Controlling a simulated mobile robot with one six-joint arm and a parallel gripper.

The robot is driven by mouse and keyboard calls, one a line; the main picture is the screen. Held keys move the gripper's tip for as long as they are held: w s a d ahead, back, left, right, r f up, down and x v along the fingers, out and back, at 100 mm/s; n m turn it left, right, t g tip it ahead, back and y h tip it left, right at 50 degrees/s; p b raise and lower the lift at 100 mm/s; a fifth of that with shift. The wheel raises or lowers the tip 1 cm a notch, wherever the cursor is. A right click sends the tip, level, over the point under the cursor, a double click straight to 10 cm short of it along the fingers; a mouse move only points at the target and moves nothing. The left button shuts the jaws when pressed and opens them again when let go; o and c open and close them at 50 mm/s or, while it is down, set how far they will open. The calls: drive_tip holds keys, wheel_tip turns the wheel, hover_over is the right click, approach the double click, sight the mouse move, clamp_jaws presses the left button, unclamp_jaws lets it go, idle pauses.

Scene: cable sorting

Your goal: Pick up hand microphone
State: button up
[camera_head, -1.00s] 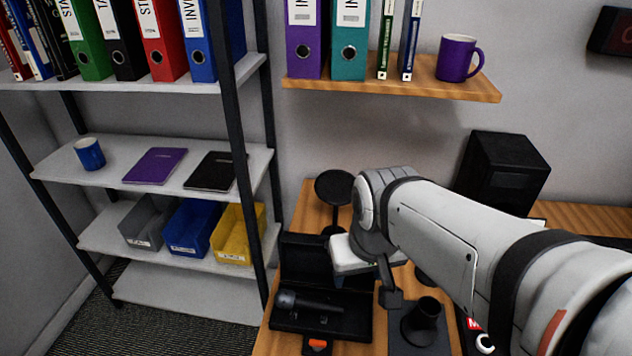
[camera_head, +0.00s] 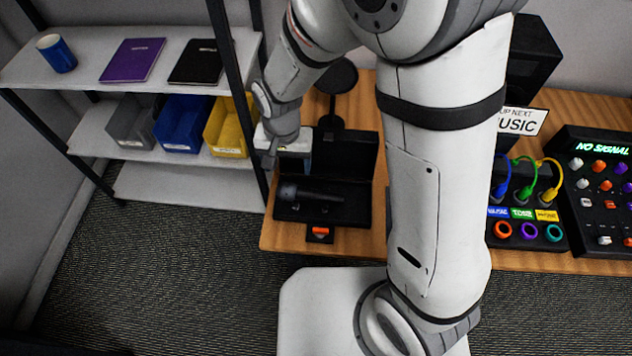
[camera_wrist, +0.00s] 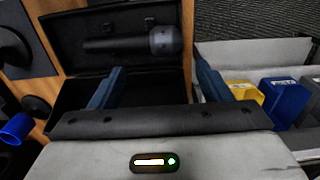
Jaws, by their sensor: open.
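The hand microphone (camera_head: 315,194) is dark with a rounded head. It lies in an open black case (camera_head: 352,212) on the wooden desk, head toward the left. In the wrist view the microphone (camera_wrist: 130,44) lies across the case (camera_wrist: 75,62), beyond my fingertips, with its head toward the right. My gripper (camera_wrist: 160,74) is open and empty, its two blue-grey fingers apart. In the head view my gripper's white housing (camera_head: 288,140) is at the left rear of the case; its fingers are mostly hidden there.
A metal shelf (camera_head: 200,165) with grey, blue and yellow bins stands close on the left. A round black stand (camera_head: 337,76) is behind the case. An orange-and-black item (camera_head: 320,232) lies at the desk's front edge. A cable panel (camera_head: 525,235) and mixer (camera_head: 600,190) are right.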

sight(287, 187)
wheel_tip(287, 187, down, 3)
drive_tip(key=shift+a+r, duration=0.1)
drive_tip(key=shift+a+f+p, duration=0.15)
drive_tip(key=shift+f+p, duration=0.05)
drive_tip(key=shift+f, duration=1.1)
drive_tip(key=shift+a+f+p, duration=0.15)
drive_tip(key=shift+f, duration=1.1)
drive_tip(key=shift+c, duration=0.2)
drive_tip(key=shift+s, duration=0.1)
clamp_jaws()
